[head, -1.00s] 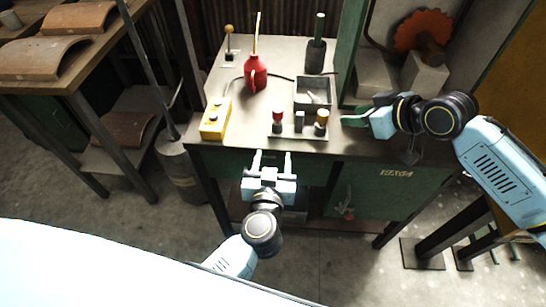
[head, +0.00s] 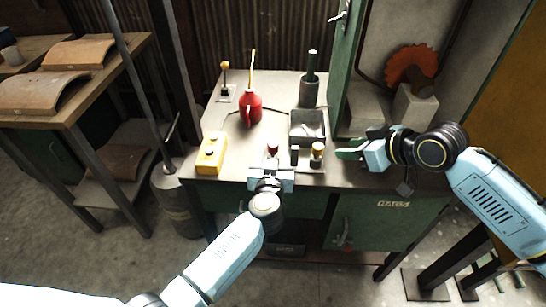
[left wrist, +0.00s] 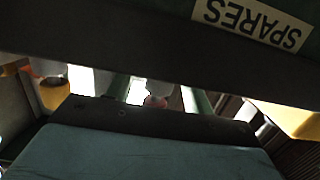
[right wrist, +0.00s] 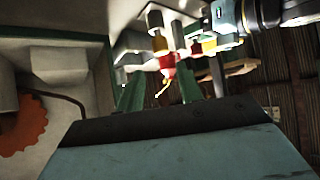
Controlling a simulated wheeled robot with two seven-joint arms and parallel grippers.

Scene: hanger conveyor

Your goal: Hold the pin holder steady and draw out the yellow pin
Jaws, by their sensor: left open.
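The pin holder (head: 308,168), a small rack on the bench, bears a red-topped pin (head: 272,149), a dark middle post (head: 295,153) and the yellow pin (head: 317,150). My left gripper (head: 270,173) is open at the bench's front edge, just before the holder's red end, and partly covers it. In the left wrist view the red top (left wrist: 155,101) shows between the fingers and the yellow pin (left wrist: 53,93) lies to the left. My right gripper (head: 345,153) points left at the yellow pin from the right, a small gap away. Its fingers (right wrist: 160,90) are apart and empty.
A grey tray (head: 307,139) stands behind the holder. A red oil can (head: 250,108), a yellow button box (head: 211,153) and a dark cylinder (head: 309,92) are on the bench. A green post (head: 342,60) rises behind my right gripper.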

